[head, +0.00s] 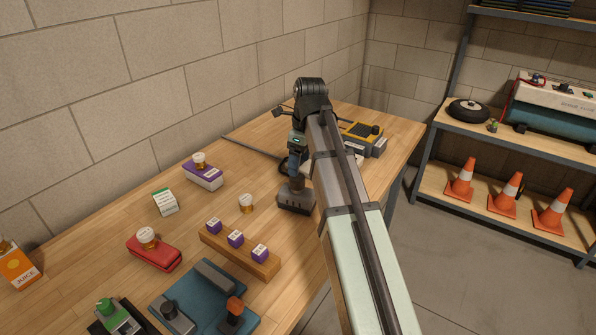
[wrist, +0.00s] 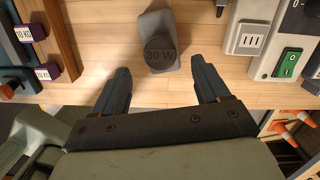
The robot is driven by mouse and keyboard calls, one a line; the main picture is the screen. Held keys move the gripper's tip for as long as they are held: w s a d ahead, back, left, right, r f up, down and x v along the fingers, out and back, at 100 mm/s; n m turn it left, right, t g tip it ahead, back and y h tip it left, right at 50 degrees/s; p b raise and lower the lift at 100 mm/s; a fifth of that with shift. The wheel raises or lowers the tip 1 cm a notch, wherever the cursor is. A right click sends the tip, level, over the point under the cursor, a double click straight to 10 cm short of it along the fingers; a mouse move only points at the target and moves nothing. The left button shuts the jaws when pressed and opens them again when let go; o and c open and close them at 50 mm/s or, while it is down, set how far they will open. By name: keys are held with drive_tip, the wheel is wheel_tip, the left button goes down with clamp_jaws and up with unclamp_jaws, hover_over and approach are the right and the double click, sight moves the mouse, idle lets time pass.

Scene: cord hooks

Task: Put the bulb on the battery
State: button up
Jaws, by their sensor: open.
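My gripper (wrist: 161,66) is open, with a dark finger on each side and nothing held. In the head view my arm reaches over the table's far right part, and the fingertips cannot be made out. No thing is clearly marked as the battery.
A wooden rack (head: 262,266) with purple blocks stands left of my gripper. A purple box (head: 207,180) and a red box (head: 158,257) each carry an amber piece. A yellow device (head: 360,140) is at the far right. A pale unit with a green switch (wrist: 287,62) is at right.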

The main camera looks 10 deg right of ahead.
sight(303, 178)
drive_tip(key=shift+s+d+r, duration=0.1)
drive_tip(key=shift+d+r, duration=0.05)
drive_tip(key=shift+r, duration=1.3)
drive_tip(key=shift+s+d+r, duration=0.1)
drive_tip(key=shift+d+r, duration=0.05)
drive_tip(key=shift+r, duration=1.25)
drive_tip(key=shift+d, duration=0.1)
